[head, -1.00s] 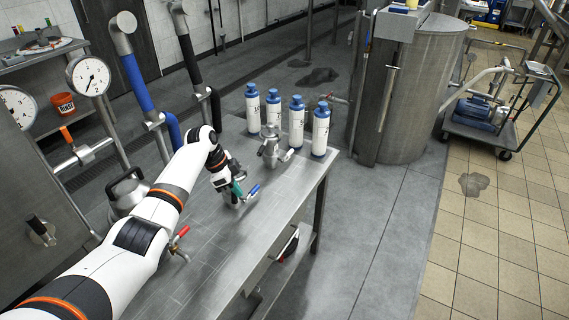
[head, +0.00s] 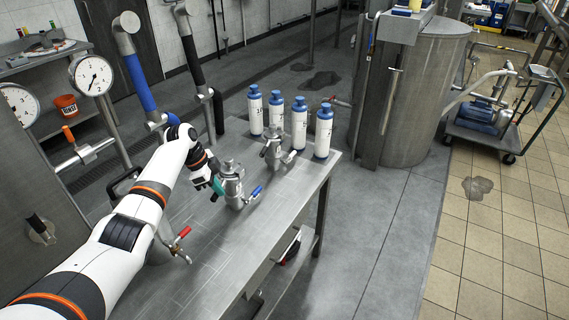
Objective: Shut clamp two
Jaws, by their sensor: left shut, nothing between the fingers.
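Three small metal vessels with levers stand in a row on the steel table. The middle vessel (head: 232,184) has a blue-handled lever (head: 255,192) low on its right side. The far vessel (head: 272,149) has a pale-handled lever (head: 289,157). The near vessel is mostly hidden behind my left arm; its red-handled lever (head: 181,236) shows. No numbers can be read, so I cannot tell which part is clamp two. My left gripper (head: 218,187), with teal fingers, is shut and empty at the left side of the middle vessel; whether it touches is unclear. My right gripper is out of view.
Several white bottles with blue caps (head: 323,131) stand along the table's far end. The table's front right strip (head: 290,195) is clear. Gauges (head: 93,75) and pipes rise at the left. A large steel tank (head: 412,100) stands beyond the table.

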